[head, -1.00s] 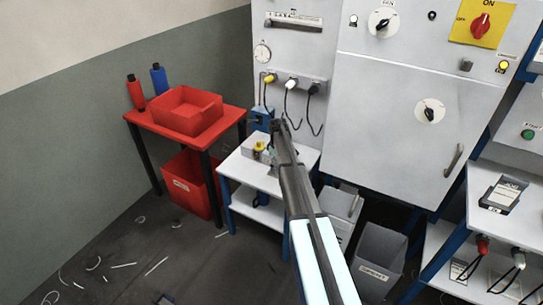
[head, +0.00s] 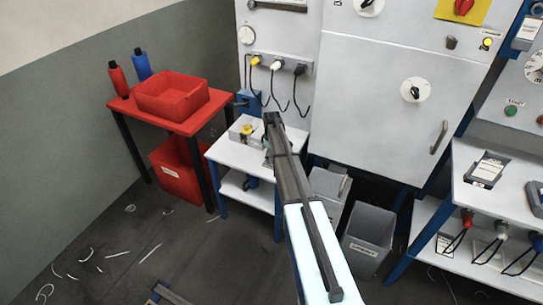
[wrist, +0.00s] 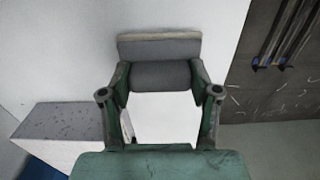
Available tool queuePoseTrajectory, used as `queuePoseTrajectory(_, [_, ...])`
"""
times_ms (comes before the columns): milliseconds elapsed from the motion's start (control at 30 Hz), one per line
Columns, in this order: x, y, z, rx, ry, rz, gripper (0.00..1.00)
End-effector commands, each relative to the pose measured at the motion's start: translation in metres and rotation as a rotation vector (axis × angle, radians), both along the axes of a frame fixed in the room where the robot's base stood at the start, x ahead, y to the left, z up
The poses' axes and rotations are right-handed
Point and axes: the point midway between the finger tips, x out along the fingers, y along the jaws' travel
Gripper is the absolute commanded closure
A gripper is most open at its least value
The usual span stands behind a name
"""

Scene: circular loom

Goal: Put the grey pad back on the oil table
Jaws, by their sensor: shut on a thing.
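My gripper (wrist: 159,80) is shut on the grey pad (wrist: 160,76), with one green-grey finger on each side of it in the wrist view. The pad shows a dark grey rounded face and a lighter upper strip with a beige edge. Behind it is a plain white surface, apparently the top of the white oil table. In the head view this table (head: 228,154) has blue legs and a lower shelf, and my arm reaches over its top. My arm largely hides the gripper and the pad there. I cannot tell whether the pad touches the table.
A grey box (head: 238,135) with a yellow part stands on the table's left; a grey block (wrist: 60,122) shows in the wrist view. A red table (head: 190,125) with a red bin (head: 165,95) stands left. The grey machine cabinet (head: 375,110) rises behind. Grey bins (head: 368,247) stand right.

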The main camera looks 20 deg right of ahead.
Motion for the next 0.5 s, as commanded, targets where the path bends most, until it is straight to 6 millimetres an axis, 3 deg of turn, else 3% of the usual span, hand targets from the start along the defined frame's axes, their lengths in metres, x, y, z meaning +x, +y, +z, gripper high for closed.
queuePoseTrajectory(500, [0.0001, 0.0000, -0.0041, 0.000, 0.000, 0.000, 0.71])
